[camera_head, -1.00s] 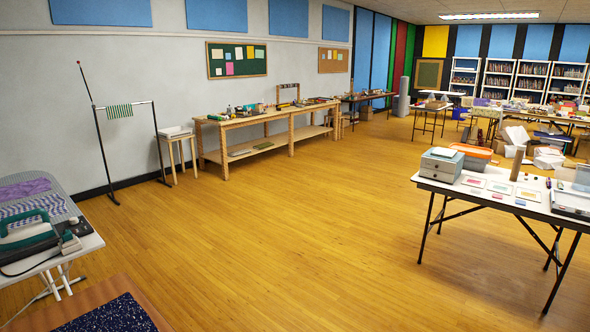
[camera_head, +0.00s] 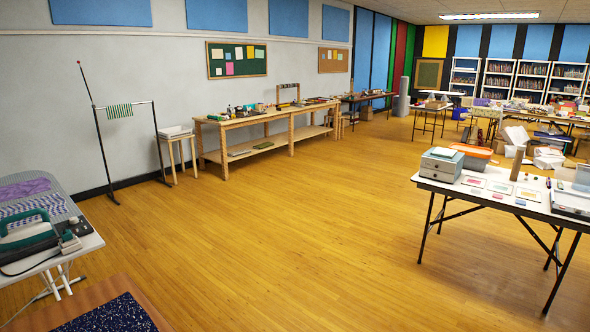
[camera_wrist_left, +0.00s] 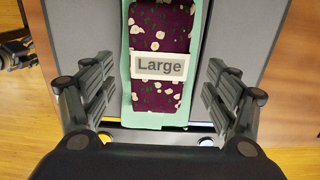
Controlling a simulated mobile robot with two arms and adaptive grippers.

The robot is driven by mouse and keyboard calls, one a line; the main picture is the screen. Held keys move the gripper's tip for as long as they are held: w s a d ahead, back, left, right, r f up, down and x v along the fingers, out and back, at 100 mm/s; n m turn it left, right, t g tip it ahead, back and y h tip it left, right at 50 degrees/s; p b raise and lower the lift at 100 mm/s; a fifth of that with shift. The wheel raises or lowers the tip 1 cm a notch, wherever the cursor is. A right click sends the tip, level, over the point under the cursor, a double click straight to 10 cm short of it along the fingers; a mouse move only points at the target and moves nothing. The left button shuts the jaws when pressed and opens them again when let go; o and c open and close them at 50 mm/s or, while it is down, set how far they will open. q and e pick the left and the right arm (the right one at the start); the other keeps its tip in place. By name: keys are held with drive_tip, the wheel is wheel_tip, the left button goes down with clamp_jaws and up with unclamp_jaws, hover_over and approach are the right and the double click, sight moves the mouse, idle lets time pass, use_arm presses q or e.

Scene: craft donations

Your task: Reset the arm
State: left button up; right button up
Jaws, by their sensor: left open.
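Neither of my arms shows in the head view. In the left wrist view my left gripper (camera_wrist_left: 155,88) is open, with one dark finger at each side of the picture. Between and beyond the fingers lies a dark purple cloth with pale flowers (camera_wrist_left: 160,28) on a mint green tray or backing (camera_wrist_left: 126,75). A label reading "Large" (camera_wrist_left: 159,66) lies across the cloth. The fingers stand apart from the cloth with nothing between them.
In the head view a white table with a grey box (camera_head: 441,164) stands at right. A wooden workbench (camera_head: 265,118) runs along the back wall. An ironing table (camera_head: 88,243) is at left, near a metal rack (camera_head: 126,103). The wooden floor (camera_head: 270,235) between is clear.

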use_arm(q)
wheel_tip(320, 180, down, 5)
drive_tip(key=shift+s+f, duration=0.15)
drive_tip(key=shift+f, duration=0.15)
drive_tip(key=r, duration=0.2)
drive_tip(key=d+r, duration=0.1)
drive_tip(key=r, duration=0.1)
drive_tip(key=shift+w+r+b, duration=0.15)
drive_tip(key=shift+w+b, duration=0.05)
drive_tip(key=shift+b, duration=0.1)
drive_tip(key=w+d+r+b, duration=0.2)
drive_tip(key=w+d+b, duration=0.1)
drive_tip(key=d, duration=1.2)
drive_tip(key=w+a+r+n+b, duration=0.2)
drive_tip(key=w+r+n+b, duration=0.1)
drive_tip(key=r+n, duration=0.2)
drive_tip(key=shift+w+a+r, duration=0.25)
drive_tip(key=shift+a+r, duration=0.15)
drive_tip(key=shift+r, duration=0.5)
